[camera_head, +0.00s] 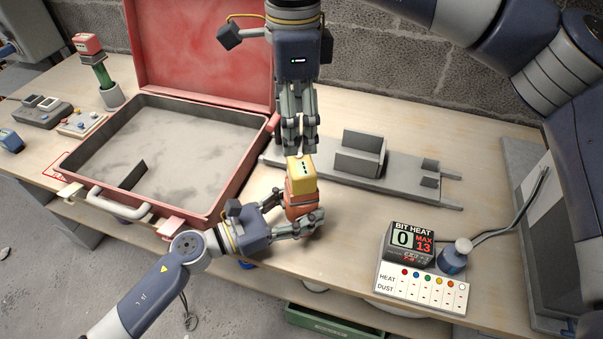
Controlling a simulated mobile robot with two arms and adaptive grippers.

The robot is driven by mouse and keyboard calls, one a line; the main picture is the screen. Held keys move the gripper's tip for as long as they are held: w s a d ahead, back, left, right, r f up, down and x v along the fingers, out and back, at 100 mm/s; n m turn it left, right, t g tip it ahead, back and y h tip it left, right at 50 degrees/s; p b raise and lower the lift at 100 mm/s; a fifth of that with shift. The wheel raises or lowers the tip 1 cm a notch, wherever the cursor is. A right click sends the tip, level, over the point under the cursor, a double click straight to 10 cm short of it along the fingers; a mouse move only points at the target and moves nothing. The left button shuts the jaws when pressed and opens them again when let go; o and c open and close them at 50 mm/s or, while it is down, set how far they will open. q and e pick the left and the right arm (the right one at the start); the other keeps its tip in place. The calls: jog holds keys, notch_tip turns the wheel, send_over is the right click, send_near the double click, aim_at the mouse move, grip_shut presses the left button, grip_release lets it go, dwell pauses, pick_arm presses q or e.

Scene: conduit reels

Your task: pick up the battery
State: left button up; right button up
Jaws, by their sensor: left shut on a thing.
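A yellow block with dark marks on top (301,166), which looks like the battery, sits on an orange-red body (300,196) near the middle of the bench. My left gripper (306,224) comes in low from the left and is shut on the orange-red body. My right gripper (299,148) points down from above, with its fingertips just over or at the yellow block's top. The fingers are close together. I cannot tell whether they touch the block or how far they are open. The lower end of the orange-red body is partly hidden by the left fingers.
An open red case (188,219) lies to the left. A grey fixture with a raised block (359,154) is behind and right of the grippers. A "BIT HEAT" display (409,243) and a panel (421,290) stand at the right front. The wooden bench (345,235) is clear between.

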aim_at(302, 164)
jog(key=shift+f+n, duration=0.3)
jog(key=shift+f, duration=0.1)
notch_tip(302, 164, down, 6)
jog(key=shift+r, duration=0.1)
jog(key=f, duration=0.3)
jog(key=d+f, duration=0.1)
jog(key=shift+s+f, duration=0.25)
jog(key=shift+f, duration=0.5)
jog(key=c, duration=1.1)
